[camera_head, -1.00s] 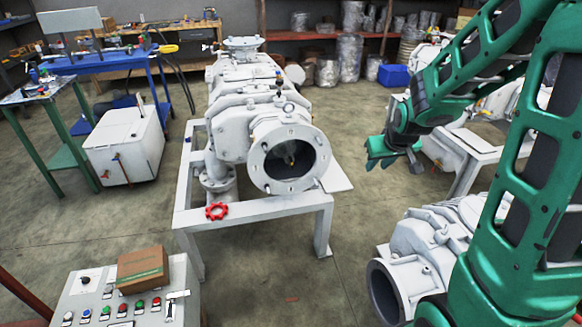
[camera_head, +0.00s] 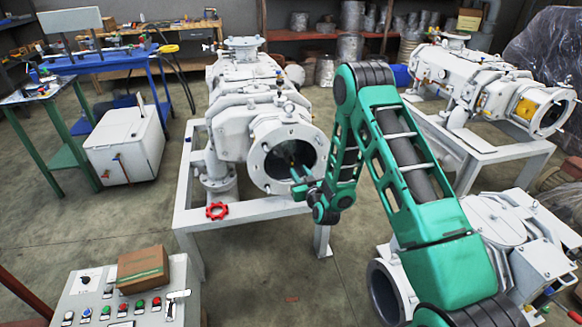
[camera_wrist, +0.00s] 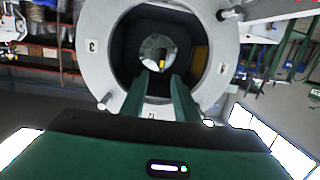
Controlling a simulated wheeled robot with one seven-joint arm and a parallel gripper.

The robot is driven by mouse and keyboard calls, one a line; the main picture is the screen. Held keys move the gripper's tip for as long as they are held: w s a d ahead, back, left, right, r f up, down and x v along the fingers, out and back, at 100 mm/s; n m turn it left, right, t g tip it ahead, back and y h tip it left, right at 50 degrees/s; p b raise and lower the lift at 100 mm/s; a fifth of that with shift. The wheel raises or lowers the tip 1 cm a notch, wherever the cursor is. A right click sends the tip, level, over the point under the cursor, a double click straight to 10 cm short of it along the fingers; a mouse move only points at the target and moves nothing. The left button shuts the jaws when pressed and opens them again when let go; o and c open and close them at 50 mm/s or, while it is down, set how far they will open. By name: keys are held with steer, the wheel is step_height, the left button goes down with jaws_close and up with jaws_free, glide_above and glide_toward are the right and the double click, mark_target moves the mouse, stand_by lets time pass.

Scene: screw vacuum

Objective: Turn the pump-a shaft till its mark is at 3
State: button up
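The grey-white pump with a round open flange (camera_head: 262,152) stands on a frame at the middle of the head view. I take it as pump-a, though no name is legible. My gripper (camera_head: 298,180) is in front of its opening. In the wrist view the flange ring (camera_wrist: 92,66) carries a "3" label at left and a "12" at bottom. A round metallic shaft end (camera_wrist: 150,47) shows deep in the dark bore, with a small yellow mark (camera_wrist: 162,65) on its lower side. My gripper (camera_wrist: 157,88) is open and empty, its two fingers pointing into the opening.
Another pump (camera_head: 475,85) stands at right, and a third machine (camera_head: 400,275) is low in front. A button panel (camera_head: 75,300) with a cardboard box (camera_head: 142,268) is at lower left.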

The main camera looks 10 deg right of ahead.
mark_target(292, 165)
steer(key=shift+m+t+h, duration=0.4)
steer(key=shift+m+t, duration=0.1)
steer(key=shift+t, duration=0.2)
steer(key=w+f, duration=0.1)
steer(key=w, duration=0.2)
steer(key=w+f, duration=0.1)
steer(key=w, duration=0.5)
steer(key=shift+w+a+f, duration=0.2)
steer(key=shift+a+f, duration=0.15)
steer(key=shift+f, duration=0.05)
steer(key=shift+c, duration=0.7)
jaws_close()
